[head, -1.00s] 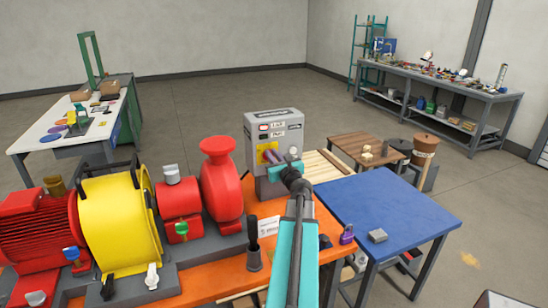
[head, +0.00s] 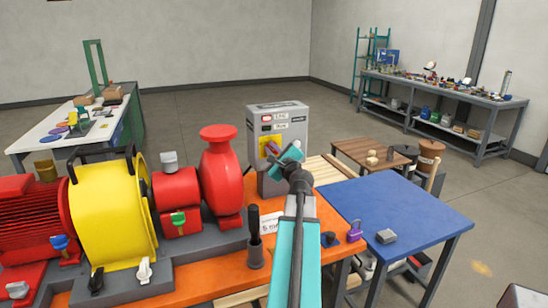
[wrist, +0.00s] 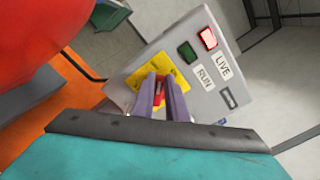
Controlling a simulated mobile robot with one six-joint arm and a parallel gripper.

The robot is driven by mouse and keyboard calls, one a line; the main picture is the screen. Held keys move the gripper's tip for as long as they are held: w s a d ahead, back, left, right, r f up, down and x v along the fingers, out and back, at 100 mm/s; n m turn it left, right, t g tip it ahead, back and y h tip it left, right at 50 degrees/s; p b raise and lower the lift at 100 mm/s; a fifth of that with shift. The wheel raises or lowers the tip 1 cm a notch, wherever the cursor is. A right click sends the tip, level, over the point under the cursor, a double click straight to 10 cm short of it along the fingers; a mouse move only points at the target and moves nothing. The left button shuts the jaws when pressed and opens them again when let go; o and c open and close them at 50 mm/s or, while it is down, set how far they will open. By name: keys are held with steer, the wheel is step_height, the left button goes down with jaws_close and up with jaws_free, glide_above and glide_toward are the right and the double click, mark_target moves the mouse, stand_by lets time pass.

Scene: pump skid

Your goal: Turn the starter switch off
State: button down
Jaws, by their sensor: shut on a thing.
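The grey starter box (head: 291,117) stands at the far end of the orange skid, right of the red pump. It also shows in the wrist view (wrist: 150,62). Its switch has a yellow plate (wrist: 180,72) and a red handle (wrist: 159,93). My gripper (head: 272,150) is at the switch. In the wrist view its two purple fingers (wrist: 162,90) are shut on the red handle, hiding part of it. The red lamp (wrist: 208,38) by the LIVE label is bright. The green lamp (wrist: 187,53) by the RUN label looks dark.
The red pump (head: 222,175) stands close left of my arm, and the yellow guard (head: 112,217) is farther left. A dark upright lever (head: 254,232) is near my forearm. A blue table (head: 400,215) to the right holds a purple padlock (head: 355,231) and a grey block (head: 386,236).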

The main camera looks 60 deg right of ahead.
steer(key=n+b, duration=0.3)
steer(key=f+n+b, duration=0.1)
steer(key=n+b, duration=0.2)
steer(key=b, duration=0.1)
steer(key=f+n+b, duration=0.1)
steer(key=n+b, duration=0.2)
steer(key=b, duration=0.1)
steer(key=shift+w+a+f, duration=0.1)
steer(key=shift+a+f, duration=0.05)
steer(key=shift+a, duration=0.15)
steer(key=shift+n, duration=0.3)
steer(key=c, duration=1.8)
jaws_free()
steer(key=shift+o, duration=0.2)
steer(key=shift+r, duration=0.2)
steer(key=b+v, duration=0.8)
steer(key=v, duration=0.5)
steer(key=shift+s+a, duration=0.25)
steer(key=shift+a, duration=0.05)
